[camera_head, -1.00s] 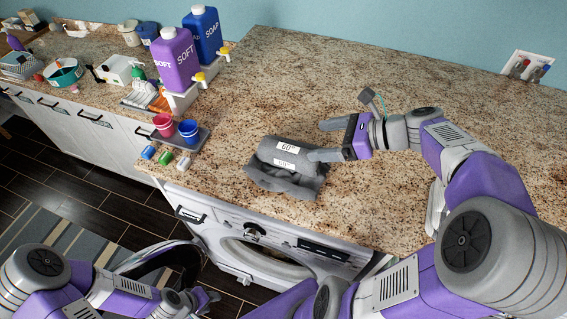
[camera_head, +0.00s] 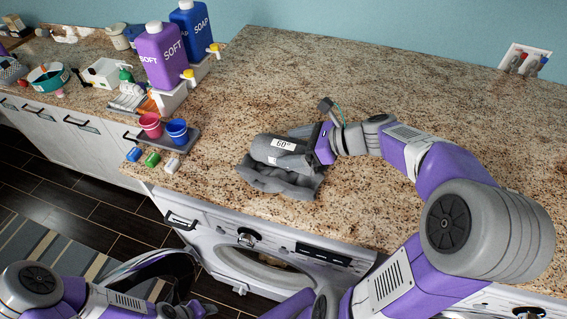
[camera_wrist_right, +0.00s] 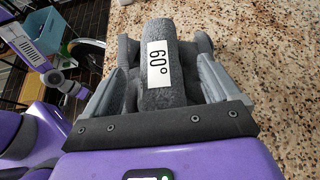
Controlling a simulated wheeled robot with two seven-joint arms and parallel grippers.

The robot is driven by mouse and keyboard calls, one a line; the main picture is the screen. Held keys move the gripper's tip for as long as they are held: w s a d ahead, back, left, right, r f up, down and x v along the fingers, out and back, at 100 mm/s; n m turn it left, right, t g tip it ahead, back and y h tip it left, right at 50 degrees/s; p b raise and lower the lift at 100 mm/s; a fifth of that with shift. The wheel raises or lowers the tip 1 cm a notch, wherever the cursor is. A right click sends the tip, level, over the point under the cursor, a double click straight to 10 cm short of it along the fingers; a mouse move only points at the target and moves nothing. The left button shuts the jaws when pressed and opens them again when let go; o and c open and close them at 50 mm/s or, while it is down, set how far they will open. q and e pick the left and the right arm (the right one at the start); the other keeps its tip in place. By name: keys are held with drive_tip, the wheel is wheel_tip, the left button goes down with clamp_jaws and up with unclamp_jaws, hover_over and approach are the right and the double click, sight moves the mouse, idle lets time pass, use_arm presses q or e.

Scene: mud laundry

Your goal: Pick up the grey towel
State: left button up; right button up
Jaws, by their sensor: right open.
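The grey towel (camera_head: 277,179) lies rolled and bunched on the granite counter near its front edge, above the washing machine. A white label reading 60° shows on it. In the right wrist view the towel (camera_wrist_right: 155,97) lies between the two fingers. My right gripper (camera_head: 297,142) is open, with its fingers on either side of the towel's rolled part; whether they touch it I cannot tell. In the right wrist view the gripper (camera_wrist_right: 160,85) has its fingers spread apart. My left gripper (camera_head: 205,308) is low at the bottom left, well away from the towel; its jaws are too small to read.
A tray (camera_head: 183,141) with a red cup (camera_head: 150,126) and a blue cup (camera_head: 178,132) stands left of the towel. SOFT (camera_head: 163,57) and SOAP (camera_head: 195,35) bottles stand behind. The washing machine (camera_head: 205,227) has its door open below. The counter behind the towel is clear.

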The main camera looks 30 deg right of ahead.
drive_tip(key=shift+w+a+f, duration=0.15)
drive_tip(key=shift+w+a, duration=0.05)
clamp_jaws()
idle(0.5)
